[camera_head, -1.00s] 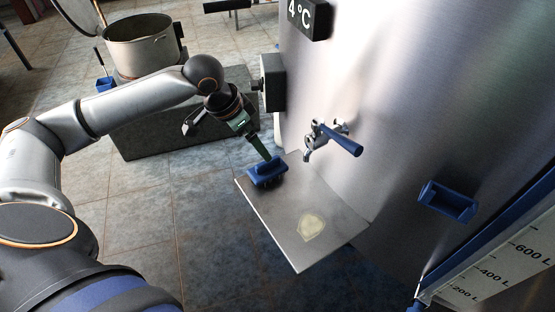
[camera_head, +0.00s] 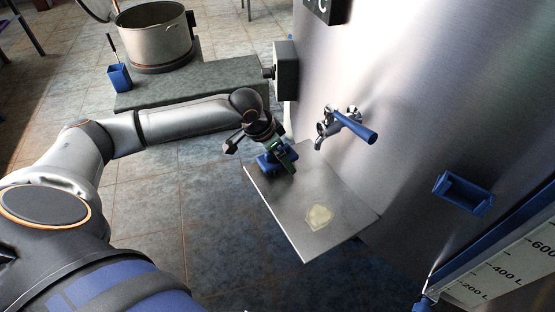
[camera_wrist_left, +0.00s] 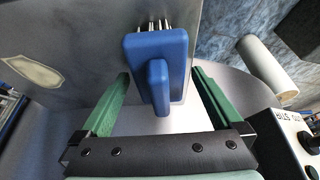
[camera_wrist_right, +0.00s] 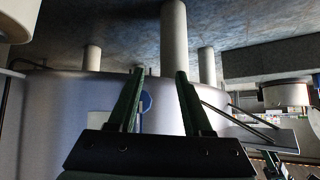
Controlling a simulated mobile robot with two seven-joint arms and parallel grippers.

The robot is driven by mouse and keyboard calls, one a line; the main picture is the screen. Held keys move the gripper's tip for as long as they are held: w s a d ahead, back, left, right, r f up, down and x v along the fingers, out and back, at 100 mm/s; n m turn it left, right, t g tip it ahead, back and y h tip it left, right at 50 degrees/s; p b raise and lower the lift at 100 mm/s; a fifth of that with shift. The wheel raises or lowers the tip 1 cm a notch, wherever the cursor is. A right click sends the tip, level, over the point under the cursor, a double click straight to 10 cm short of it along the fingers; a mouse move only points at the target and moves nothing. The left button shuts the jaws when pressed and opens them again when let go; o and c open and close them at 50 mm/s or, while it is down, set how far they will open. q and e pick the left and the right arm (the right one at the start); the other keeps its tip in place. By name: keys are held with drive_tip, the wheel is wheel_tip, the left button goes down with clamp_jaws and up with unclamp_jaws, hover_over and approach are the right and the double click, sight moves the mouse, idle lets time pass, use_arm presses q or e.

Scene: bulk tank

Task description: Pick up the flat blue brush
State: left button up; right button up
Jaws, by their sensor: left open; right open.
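The flat blue brush (camera_head: 270,163) lies on the far left part of the metal shelf (camera_head: 300,228) under the tap. In the left wrist view the brush (camera_wrist_left: 156,58) shows its blue back and raised handle, with bristles at its far edge. My left gripper (camera_head: 283,160) is at the brush in the head view and partly covers it. In the left wrist view its green fingers (camera_wrist_left: 160,82) are open, one on each side of the brush handle, with gaps on both sides. My right gripper (camera_wrist_right: 158,78) is open and empty; it is not in the head view.
The tap with a blue lever (camera_head: 350,125) sticks out of the steel tank just above the shelf. A pale yellowish patch (camera_head: 319,216) lies on the shelf. A control box (camera_head: 285,70) is on the tank's left side. A blue holder (camera_head: 463,193) is at right.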

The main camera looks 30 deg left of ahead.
use_arm(q)
drive_tip(key=c, duration=1.4)
use_arm(e)
drive_tip(key=shift+s+d+f, duration=0.15)
drive_tip(key=shift+s, duration=0.05)
use_arm(q)
drive_tip(key=shift+r, duration=0.1)
drive_tip(key=shift+r, duration=0.5)
wheel_tip(320, 180, up, 3)
drive_tip(key=shift+s+f+p, duration=0.15)
drive_tip(key=shift+f+p, duration=0.05)
drive_tip(key=shift+p, duration=0.15)
drive_tip(key=s+r, duration=0.2)
drive_tip(key=r, duration=0.1)
drive_tip(key=s+a+r+p, duration=0.1)
drive_tip(key=s+r, duration=0.2)
drive_tip(key=shift+s+a, duration=0.1)
drive_tip(key=shift+s, duration=0.05)
drive_tip(key=s+a+r, duration=0.1)
drive_tip(key=s+r, duration=0.2)
drive_tip(key=s, duration=0.5)
drive_tip(key=shift+a+r, duration=0.15)
use_arm(e)
drive_tip(key=shift+s+d+r, duration=0.1)
drive_tip(key=shift+d+r, duration=0.25)
drive_tip(key=shift+r, duration=0.1)
use_arm(q)
drive_tip(key=shift+s, duration=0.1)
